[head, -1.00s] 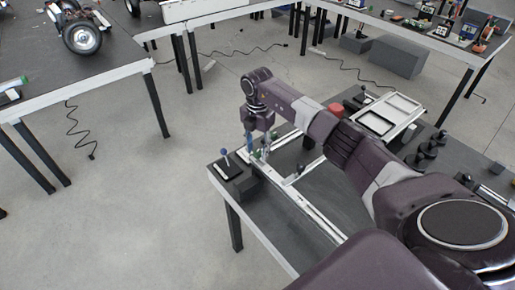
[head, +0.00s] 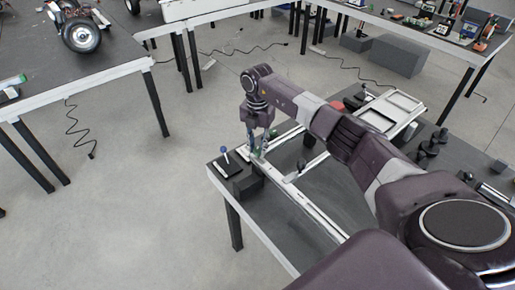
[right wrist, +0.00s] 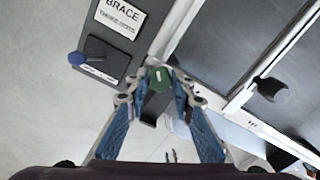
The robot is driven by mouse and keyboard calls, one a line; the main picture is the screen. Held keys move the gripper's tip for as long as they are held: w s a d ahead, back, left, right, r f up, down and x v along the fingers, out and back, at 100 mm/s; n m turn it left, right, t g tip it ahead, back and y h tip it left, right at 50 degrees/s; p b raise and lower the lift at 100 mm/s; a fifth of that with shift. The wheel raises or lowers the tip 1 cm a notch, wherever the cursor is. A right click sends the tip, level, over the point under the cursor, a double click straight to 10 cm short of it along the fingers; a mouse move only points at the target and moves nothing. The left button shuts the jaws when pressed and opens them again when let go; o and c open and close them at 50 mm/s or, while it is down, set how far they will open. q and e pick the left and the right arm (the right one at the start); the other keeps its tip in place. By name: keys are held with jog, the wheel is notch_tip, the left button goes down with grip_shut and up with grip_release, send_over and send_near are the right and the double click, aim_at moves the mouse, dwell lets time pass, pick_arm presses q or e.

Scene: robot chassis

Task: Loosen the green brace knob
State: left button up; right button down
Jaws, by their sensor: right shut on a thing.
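The green brace knob (right wrist: 159,78) shows in the right wrist view at the corner of the light metal frame (right wrist: 237,101). My right gripper (right wrist: 158,90) has its two blue fingers on either side of the knob, closed on it. In the head view my right gripper (head: 257,150) points down at the near-left corner of the frame, and the fingers mostly hide the knob there. A white label reading BRACE (right wrist: 119,17) lies beside the knob. My left gripper is not in view.
A lever with a blue ball (right wrist: 76,58) stands on a black plate close to the gripper; it also shows in the head view (head: 223,149). A dark knob (right wrist: 270,88) sits along the frame. A light tray (head: 390,112) lies farther back. Open floor is left of the table.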

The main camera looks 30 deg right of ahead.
jog(key=n+b, duration=0.3)
jog(key=n, duration=0.3)
jog(key=n+b, duration=0.2)
jog(key=n, duration=0.4)
jog(key=shift+n+b, duration=0.3)
jog(key=shift+b, duration=0.05)
jog(key=n+b, duration=0.1)
jog(key=n, duration=0.4)
jog(key=shift+w+n, duration=0.1)
jog(key=shift+n, duration=0.2)
jog(key=shift+r+n+b, duration=0.1)
jog(key=shift+n+b, duration=0.65)
jog(key=shift+n, duration=1.75)
jog(key=c, duration=1.7)
grip_release()
jog(key=shift+o, duration=0.2)
